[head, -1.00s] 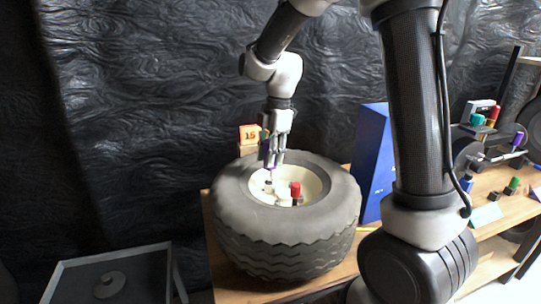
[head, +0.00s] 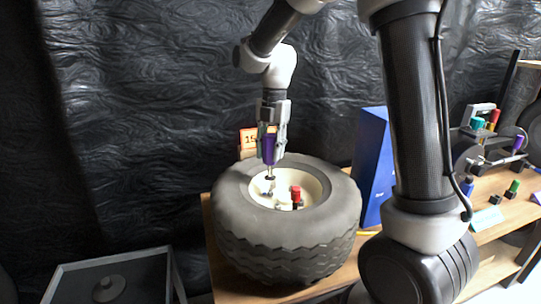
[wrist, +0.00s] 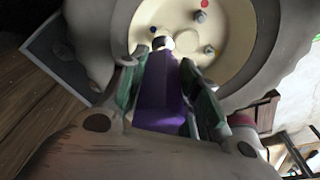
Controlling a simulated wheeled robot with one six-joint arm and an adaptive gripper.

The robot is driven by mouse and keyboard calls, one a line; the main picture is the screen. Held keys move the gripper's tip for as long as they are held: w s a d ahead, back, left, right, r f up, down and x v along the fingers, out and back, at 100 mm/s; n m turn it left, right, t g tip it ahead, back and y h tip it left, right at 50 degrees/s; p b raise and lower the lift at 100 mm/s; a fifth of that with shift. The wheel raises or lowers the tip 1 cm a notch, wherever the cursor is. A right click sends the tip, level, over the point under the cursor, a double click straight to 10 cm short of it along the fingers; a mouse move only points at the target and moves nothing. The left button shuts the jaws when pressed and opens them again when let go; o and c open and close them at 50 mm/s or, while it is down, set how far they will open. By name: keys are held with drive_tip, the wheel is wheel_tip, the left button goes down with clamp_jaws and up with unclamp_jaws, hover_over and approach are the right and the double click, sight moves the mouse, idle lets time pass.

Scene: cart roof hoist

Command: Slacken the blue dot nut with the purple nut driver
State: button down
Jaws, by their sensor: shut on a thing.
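My gripper (head: 271,142) is shut on the purple nut driver (head: 268,150), which points down over the tire's hub. In the wrist view the driver's purple handle (wrist: 162,95) lies between the green-lined fingers. The cream hub (head: 314,183) sits inside the dark tire (head: 240,215). In the wrist view a blue dot (wrist: 153,30) marks the hub just beside the driver's tip. The nut by that dot is hidden behind the tip or too small to tell; I cannot tell whether the tip touches it. A red dot (wrist: 204,3) and another stud (wrist: 208,49) show farther right.
A red-capped piece (head: 296,193) stands in the hub, right of the driver. A blue box (head: 374,165) stands behind the tire. An orange numbered sign (head: 247,139) is behind my gripper. A shelf with coloured tools (head: 490,185) is at right. A grey tray (head: 70,268) lies lower left.

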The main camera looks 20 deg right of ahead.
sight(271, 135)
drive_tip(key=shift+r, duration=1.9)
drive_tip(key=shift+f, duration=0.1)
drive_tip(key=shift+f+m, duration=1)
drive_tip(key=shift+f, duration=0.85)
drive_tip(key=m+t, duration=0.1)
drive_tip(key=m, duration=0.4)
drive_tip(key=shift+s+y, duration=0.1)
drive_tip(key=shift+y, duration=0.2)
drive_tip(key=m, duration=0.5)
drive_tip(key=shift+t, duration=0.4)
drive_tip(key=m, duration=0.6)
drive_tip(key=shift+s+t, duration=0.1)
drive_tip(key=shift+t, duration=0.3)
drive_tip(key=m+h, duration=0.1)
drive_tip(key=m, duration=0.3)
drive_tip(key=shift+m, duration=0.3)
